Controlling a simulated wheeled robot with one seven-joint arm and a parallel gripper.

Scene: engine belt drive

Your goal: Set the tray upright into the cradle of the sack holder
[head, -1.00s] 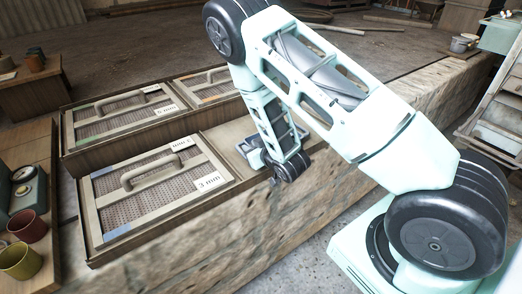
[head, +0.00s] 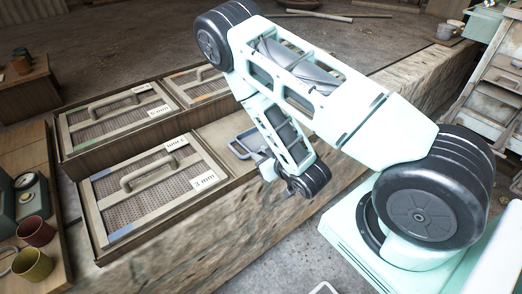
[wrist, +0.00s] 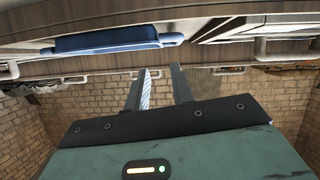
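A small blue-grey shallow piece with a raised rim (head: 243,146) lies on the bare ledge right of the sieve boxes in the head view; it may be the tray. A dark blue piece (wrist: 105,39) with a paler blue rim shows upside at the top of the wrist view, probably the same one. My gripper (wrist: 160,70) is open, its two fingers apart with nothing between them. In the head view my gripper (head: 268,170) is small, beside the near side of the blue-grey piece. I cannot make out the sack holder or its cradle.
Framed mesh sieves with handles, one labelled 3 mm (head: 150,182), fill the wooden boxes on the left. Mugs (head: 34,263) stand on a wooden bench at far left. A stone wall edge (head: 415,85) runs alongside. A slatted wooden rack (head: 490,105) is at right.

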